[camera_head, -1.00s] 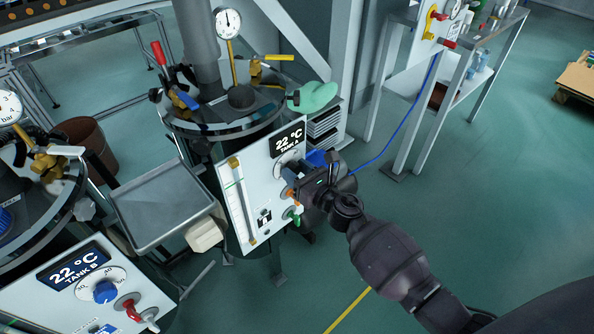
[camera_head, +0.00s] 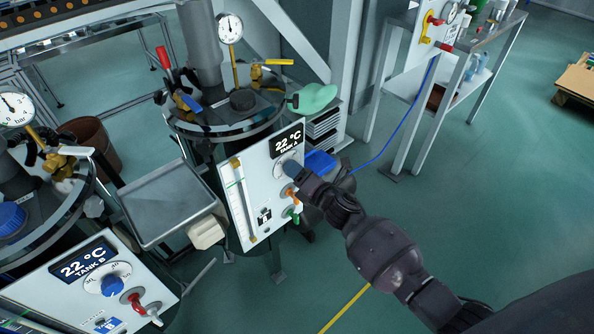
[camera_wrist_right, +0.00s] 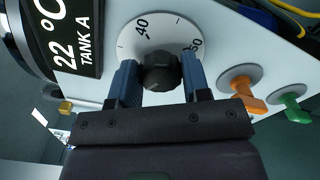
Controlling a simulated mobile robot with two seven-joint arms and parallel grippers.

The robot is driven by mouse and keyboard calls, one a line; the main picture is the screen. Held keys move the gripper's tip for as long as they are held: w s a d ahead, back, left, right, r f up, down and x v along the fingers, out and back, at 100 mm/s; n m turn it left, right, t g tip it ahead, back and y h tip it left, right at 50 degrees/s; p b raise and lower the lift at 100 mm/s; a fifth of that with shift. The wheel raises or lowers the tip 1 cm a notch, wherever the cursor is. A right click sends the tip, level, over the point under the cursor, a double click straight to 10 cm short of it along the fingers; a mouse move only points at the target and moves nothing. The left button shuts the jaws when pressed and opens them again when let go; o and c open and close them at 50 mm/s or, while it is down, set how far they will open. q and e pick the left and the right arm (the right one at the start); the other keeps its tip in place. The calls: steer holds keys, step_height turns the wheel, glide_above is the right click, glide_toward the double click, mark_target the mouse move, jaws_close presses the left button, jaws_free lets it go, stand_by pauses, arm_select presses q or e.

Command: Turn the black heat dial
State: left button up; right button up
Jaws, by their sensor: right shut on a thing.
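The black heat dial (camera_wrist_right: 162,71) shows in the right wrist view, in the middle of a round white scale (camera_wrist_right: 157,32) with printed numbers. It sits on the white panel of tank A (camera_head: 247,181), beside the 22 °C display (camera_head: 288,141). My right gripper (camera_wrist_right: 161,80) has its two blue fingers on either side of the dial and is shut on it. In the head view the right gripper (camera_head: 290,168) is at the panel just below the display, and the dial is hidden there. My left gripper is in neither view.
Close beside the dial are an orange handle (camera_wrist_right: 249,96) and a green handle (camera_wrist_right: 295,108). Tank B's panel (camera_head: 95,285) with a blue dial (camera_head: 112,285) is at lower left. A metal tray (camera_head: 168,203) stands between the tanks.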

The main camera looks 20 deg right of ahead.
steer(key=m+p, duration=0.1)
steer(key=m, duration=0.3)
steer(key=shift+r+m, duration=0.1)
steer(key=shift+m, duration=0.2)
steer(key=m, duration=0.2)
steer(key=shift+m+p, duration=0.3)
steer(key=shift+p, duration=0.05)
steer(key=m, duration=0.3)
steer(key=shift+m+p, duration=0.4)
steer(key=m, duration=0.4)
steer(key=shift+p, duration=0.4)
steer(key=m, duration=0.4)
steer(key=shift+f, duration=0.2)
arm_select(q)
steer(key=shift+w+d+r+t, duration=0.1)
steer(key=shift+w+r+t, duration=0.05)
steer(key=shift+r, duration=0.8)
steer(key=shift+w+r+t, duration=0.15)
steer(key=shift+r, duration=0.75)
arm_select(e)
steer(key=shift+m, duration=1)
arm_select(q)
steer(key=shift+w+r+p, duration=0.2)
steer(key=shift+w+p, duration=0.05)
steer(key=shift+p, duration=0.05)
